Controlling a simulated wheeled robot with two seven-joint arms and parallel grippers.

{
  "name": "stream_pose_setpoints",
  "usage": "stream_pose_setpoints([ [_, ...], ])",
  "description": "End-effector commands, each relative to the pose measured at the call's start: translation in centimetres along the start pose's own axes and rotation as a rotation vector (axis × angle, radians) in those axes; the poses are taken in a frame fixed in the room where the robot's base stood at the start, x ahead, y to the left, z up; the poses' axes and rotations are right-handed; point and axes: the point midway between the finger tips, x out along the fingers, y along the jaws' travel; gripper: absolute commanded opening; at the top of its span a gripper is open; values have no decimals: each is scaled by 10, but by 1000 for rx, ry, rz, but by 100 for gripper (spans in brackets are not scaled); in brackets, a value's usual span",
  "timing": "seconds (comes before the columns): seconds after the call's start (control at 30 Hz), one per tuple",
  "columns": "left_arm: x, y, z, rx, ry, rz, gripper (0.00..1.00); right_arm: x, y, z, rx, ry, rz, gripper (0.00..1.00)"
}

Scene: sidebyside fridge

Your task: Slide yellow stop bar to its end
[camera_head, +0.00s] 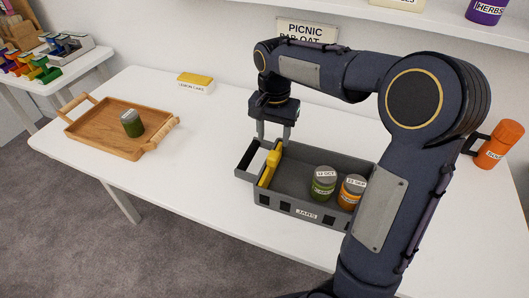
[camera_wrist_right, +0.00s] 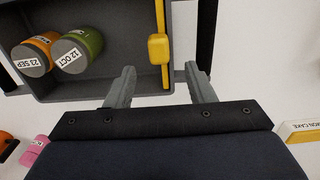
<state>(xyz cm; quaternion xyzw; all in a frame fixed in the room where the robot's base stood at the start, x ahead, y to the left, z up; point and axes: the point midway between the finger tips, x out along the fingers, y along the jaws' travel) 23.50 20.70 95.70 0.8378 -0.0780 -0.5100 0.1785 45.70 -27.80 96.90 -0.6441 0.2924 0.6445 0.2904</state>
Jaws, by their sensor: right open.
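The yellow stop bar (camera_head: 269,167) stands across the left part of a grey bin labelled JARS (camera_head: 284,206). In the right wrist view the bar (camera_wrist_right: 165,80) runs up and down the picture, with a thick yellow knob (camera_wrist_right: 158,48) on it. My right gripper (camera_head: 272,137) is open and empty at the bar's far end, pointing down. In the wrist view its fingertips (camera_wrist_right: 160,72) lie either side of the bar's line, with visible gaps. I cannot tell their exact height over it. My left gripper is not in view.
A wooden tray with a jar (camera_head: 132,123) stands left, a yellow-topped box (camera_head: 195,84) behind. Table between tray and bin is clear.

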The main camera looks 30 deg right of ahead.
Motion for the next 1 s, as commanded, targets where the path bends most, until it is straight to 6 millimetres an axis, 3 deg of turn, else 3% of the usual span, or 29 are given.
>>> stream_pose_setpoints([
  [0.4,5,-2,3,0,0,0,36,62,1,0,0,-2,2,49],
  [0.83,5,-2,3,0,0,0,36,73,1,1,-1,-1,-1,49],
  [1.0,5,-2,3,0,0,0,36,73,1,1,-1,-1,-2,27],
])
